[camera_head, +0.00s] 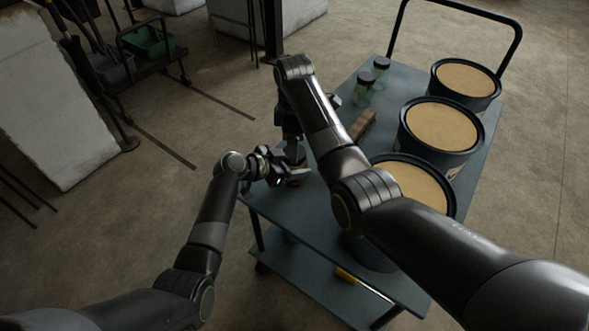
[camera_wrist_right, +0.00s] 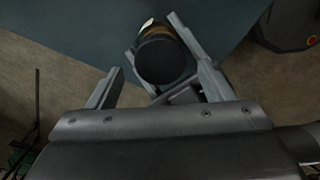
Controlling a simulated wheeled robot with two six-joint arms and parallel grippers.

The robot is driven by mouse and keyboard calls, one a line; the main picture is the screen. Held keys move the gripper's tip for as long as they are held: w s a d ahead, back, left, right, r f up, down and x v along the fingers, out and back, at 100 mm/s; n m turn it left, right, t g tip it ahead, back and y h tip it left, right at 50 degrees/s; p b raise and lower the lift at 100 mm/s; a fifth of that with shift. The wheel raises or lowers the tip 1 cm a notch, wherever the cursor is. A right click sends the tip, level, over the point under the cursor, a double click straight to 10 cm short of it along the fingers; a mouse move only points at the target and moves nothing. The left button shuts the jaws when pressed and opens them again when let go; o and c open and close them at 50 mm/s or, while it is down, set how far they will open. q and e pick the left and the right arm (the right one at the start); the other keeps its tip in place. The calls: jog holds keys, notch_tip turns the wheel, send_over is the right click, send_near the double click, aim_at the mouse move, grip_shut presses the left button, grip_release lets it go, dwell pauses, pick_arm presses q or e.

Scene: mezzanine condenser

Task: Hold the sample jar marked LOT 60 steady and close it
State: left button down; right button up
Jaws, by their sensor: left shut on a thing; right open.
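A small jar (camera_wrist_right: 181,32) with a brownish body, a pale patch and a round black top (camera_wrist_right: 162,62) shows in the right wrist view. Its marking cannot be read. In the head view the jar (camera_head: 296,181) is at the near left corner of the blue-grey cart top, mostly hidden by my grippers. My left gripper (camera_head: 277,172) is shut on it from the left. My right gripper (camera_head: 293,156) is above it, pointing down. In the right wrist view the right gripper's fingers (camera_wrist_right: 160,72) are open, on either side of the black top, with gaps showing.
Two greenish jars with dark lids (camera_head: 365,82) (camera_head: 381,66) and a brown block (camera_head: 362,125) stand farther back on the cart (camera_head: 400,82). Several dark buckets (camera_head: 441,128) of tan material line its right side. A yellow item (camera_head: 346,275) is on the lower shelf.

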aim_at(294, 167)
jog(key=shift+r, duration=0.9)
jog(key=shift+c, duration=0.2)
jog(key=r+n, duration=0.2)
jog(key=n, duration=0.1)
jog(key=shift+r+n, duration=0.4)
jog(key=shift+n, duration=0.55)
jog(key=shift+r+n, duration=0.35)
jog(key=shift+n, duration=0.6)
jog(key=shift+f, duration=0.1)
jog(key=shift+f, duration=3.95)
jog(key=shift+c, duration=0.3)
jog(key=c, duration=1)
